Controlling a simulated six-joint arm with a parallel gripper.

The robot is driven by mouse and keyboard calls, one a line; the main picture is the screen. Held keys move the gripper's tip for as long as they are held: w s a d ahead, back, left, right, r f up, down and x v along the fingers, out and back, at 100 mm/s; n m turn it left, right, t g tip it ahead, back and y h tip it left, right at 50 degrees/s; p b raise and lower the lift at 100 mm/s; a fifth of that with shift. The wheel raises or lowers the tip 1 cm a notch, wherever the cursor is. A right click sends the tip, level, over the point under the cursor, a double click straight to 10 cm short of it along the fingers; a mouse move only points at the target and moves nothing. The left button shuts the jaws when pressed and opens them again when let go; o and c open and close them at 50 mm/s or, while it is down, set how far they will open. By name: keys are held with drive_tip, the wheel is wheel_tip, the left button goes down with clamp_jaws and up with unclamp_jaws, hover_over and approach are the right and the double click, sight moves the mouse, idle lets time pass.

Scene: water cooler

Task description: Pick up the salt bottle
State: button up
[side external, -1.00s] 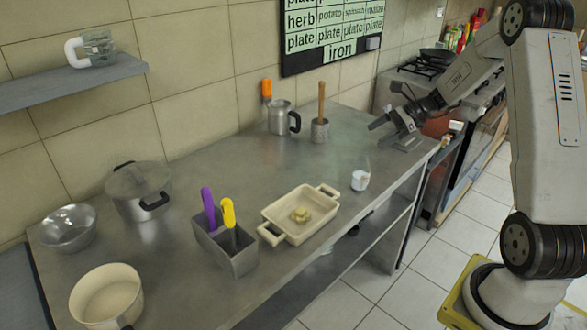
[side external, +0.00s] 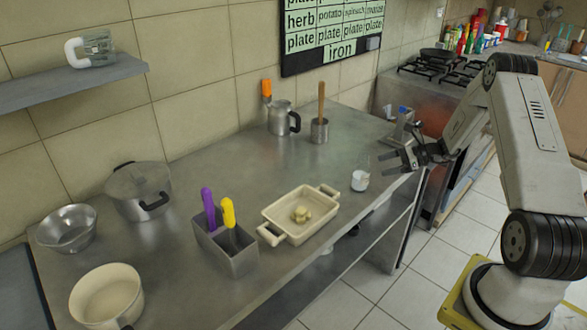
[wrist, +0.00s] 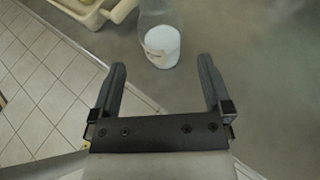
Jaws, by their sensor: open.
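The salt bottle (side external: 360,181), a small clear bottle with white contents in its lower part, stands upright near the counter's front edge, right of the baking dish. In the wrist view the bottle (wrist: 162,40) is just beyond the gap between the fingertips, roughly centred, its top cut off by the frame. My gripper (side external: 384,163) is open and empty, to the right of the bottle in the side view. The gripper (wrist: 162,67) shows both fingers spread in the wrist view, apart from the bottle.
A cream baking dish (side external: 282,235) is close left of the bottle. A grey utensil box (side external: 240,262) with purple and yellow handles stands farther left. A metal cup (side external: 319,131) and jug (side external: 280,119) stand behind. A grey fixture with blue (side external: 403,113) is at the right end.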

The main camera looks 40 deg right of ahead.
sight(361, 172)
drive_tip(key=shift+f, duration=0.55)
drive_tip(key=shift+w+a, duration=0.1)
drive_tip(key=shift+x, duration=1.25)
drive_tip(key=shift+x, duration=2.55)
drive_tip(key=c, duration=1.2)
drive_tip(key=shift+r, duration=0.25)
